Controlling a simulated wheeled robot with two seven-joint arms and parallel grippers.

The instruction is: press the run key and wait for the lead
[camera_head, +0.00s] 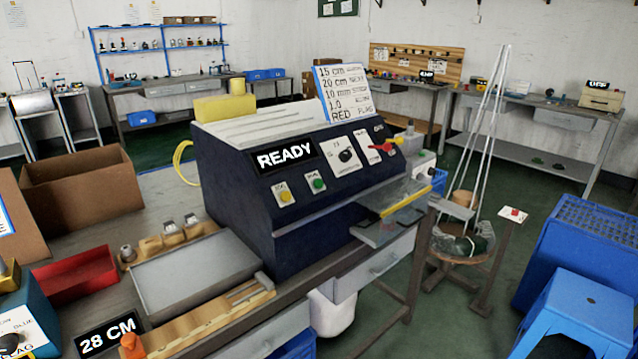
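The dark blue machine (235,180) stands on the bench in the middle of the head view. Its display (284,156) reads READY. Below the display are a yellow key (284,193) and a green key (317,183); their small labels are too blurred to read for certain. A dial (347,156) and a red lever (383,144) sit further right on the panel. A clear guard with a yellow bar (405,202) sticks out at the machine's right front. No lead shows at this outlet. Neither of my grippers is in view.
A card (343,90) with handwritten-style settings stands on top of the machine. A grey tray (195,272), wooden rack (210,318), red bin (75,275) and 28 CM sign (108,334) lie left. A stool (460,256) and blue step stool (580,310) stand right.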

